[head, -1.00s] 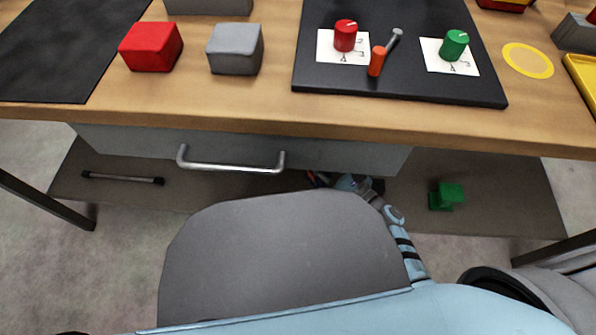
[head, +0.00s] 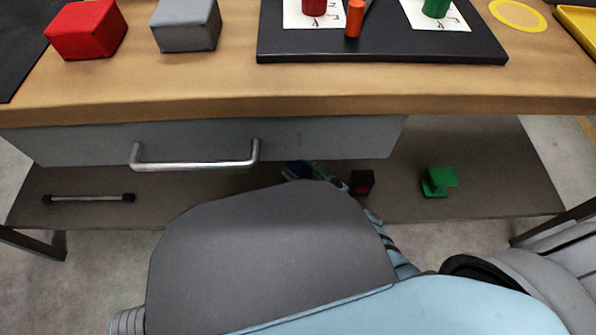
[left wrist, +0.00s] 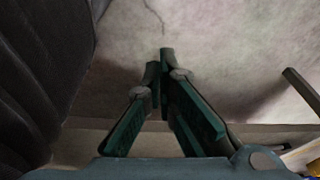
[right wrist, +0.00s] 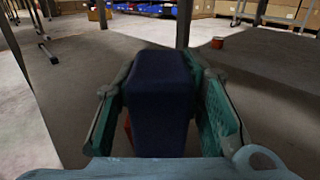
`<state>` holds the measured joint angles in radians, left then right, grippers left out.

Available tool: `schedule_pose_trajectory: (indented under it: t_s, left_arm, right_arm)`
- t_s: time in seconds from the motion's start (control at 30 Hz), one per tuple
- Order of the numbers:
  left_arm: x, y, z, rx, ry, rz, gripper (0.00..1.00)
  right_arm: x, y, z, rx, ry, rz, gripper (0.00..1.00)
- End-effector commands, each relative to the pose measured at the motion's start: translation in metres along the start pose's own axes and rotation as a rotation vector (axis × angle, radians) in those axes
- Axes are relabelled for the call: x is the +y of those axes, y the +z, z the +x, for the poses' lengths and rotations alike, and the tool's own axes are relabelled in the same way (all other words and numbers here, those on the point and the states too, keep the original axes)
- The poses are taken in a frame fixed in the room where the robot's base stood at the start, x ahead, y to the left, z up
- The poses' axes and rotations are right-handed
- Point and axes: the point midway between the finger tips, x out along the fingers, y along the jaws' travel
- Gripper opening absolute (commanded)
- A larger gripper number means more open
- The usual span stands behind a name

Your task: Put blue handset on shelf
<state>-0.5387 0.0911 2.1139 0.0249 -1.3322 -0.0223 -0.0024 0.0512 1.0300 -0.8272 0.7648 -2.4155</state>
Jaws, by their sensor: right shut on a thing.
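The blue handset (right wrist: 158,95) is dark blue and fills the middle of the right wrist view, between both fingers of my right gripper (right wrist: 160,85), which is shut on it. In the head view, my right gripper (head: 312,174) is under the table, partly hidden by my own body, with the dark handset (head: 296,170) at its tip. The shelf (head: 490,175) is the dark lower board under the table. I cannot tell whether the handset touches it. My left gripper (left wrist: 160,62) shows in the left wrist view, fingertips together and empty, over the floor.
On the shelf are a green block-like thing (head: 438,181), a black box with a red face (head: 361,183) close to my right gripper, and a dark-ended bar (head: 88,198). The drawer with its handle (head: 195,163) hangs above. Table legs stand at the sides.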

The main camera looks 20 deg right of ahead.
Motion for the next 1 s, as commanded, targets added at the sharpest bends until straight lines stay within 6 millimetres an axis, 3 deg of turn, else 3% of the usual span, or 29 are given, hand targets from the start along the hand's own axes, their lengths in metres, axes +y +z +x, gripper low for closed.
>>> schedule_pose_trajectory:
  t_s: [0.3,0.33,0.43,0.83,1.0]
  left_arm:
    - [0.000,0.000,-0.001,0.000,0.000,0.000,0.00]
    - [0.000,0.000,-0.001,0.000,0.000,0.000,0.00]
    - [0.000,0.000,-0.001,0.000,0.000,0.000,0.00]
    - [0.000,-0.001,-0.001,0.001,0.000,0.000,0.00]
    - [-0.001,0.000,0.018,0.008,0.000,-0.014,0.00]
  right_arm:
    - [0.000,-0.003,0.000,0.001,0.000,-0.001,0.00]
    - [0.000,-0.003,0.000,0.002,0.000,-0.001,0.39]
    - [0.000,-0.003,0.000,0.001,0.000,-0.001,0.55]
    - [0.000,0.001,-0.003,0.001,0.000,0.000,0.56]
    - [0.000,0.002,-0.043,0.005,0.000,0.000,0.56]
